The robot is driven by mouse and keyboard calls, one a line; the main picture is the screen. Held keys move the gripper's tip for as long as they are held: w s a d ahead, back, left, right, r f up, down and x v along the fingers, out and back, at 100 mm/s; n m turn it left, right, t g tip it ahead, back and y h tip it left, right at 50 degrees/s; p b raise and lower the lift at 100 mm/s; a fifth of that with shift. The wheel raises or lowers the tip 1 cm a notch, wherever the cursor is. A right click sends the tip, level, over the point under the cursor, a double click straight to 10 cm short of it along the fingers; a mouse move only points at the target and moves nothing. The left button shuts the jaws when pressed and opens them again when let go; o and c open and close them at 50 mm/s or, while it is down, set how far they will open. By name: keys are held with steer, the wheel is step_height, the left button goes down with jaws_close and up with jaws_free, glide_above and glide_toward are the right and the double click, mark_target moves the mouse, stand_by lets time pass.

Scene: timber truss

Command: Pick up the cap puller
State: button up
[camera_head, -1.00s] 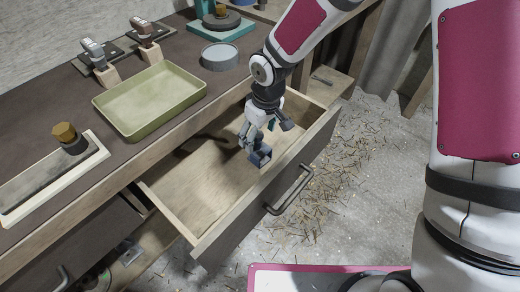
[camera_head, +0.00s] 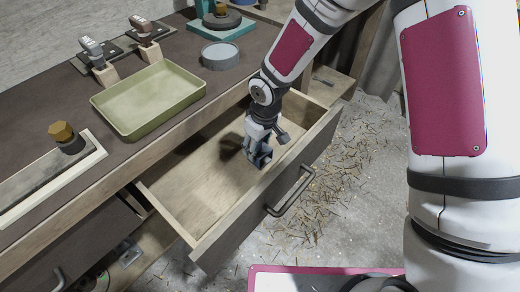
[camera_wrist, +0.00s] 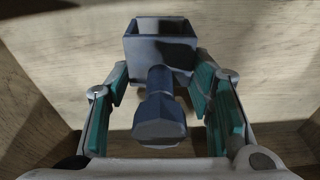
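The cap puller (camera_wrist: 158,118) is a dark blue tool with a thick faceted handle and an open, box-shaped head. In the wrist view its handle end points toward the camera, and the head lies beyond. In the head view the puller's head (camera_head: 262,159) shows inside the open drawer, below my gripper (camera_head: 257,146). In the wrist view my gripper (camera_wrist: 160,95) has its teal-padded fingers on either side of the handle. Gaps show between the pads and the handle, so it looks open. The puller's underside is hidden.
The wooden drawer (camera_head: 185,195) is pulled out, with walls around my gripper and a dark bar handle (camera_head: 290,192) in front. On the bench are a green tray (camera_head: 150,98), a grey round tin (camera_head: 221,56) and a block with an amber-topped piece (camera_head: 62,135). The drawer's left part is clear.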

jaws_close()
step_height(320, 180, up, 10)
steer(key=shift+r+p, duration=0.1)
steer(key=shift+p, duration=0.75)
steer(key=shift+c, duration=0.4)
jaws_free()
jaws_close()
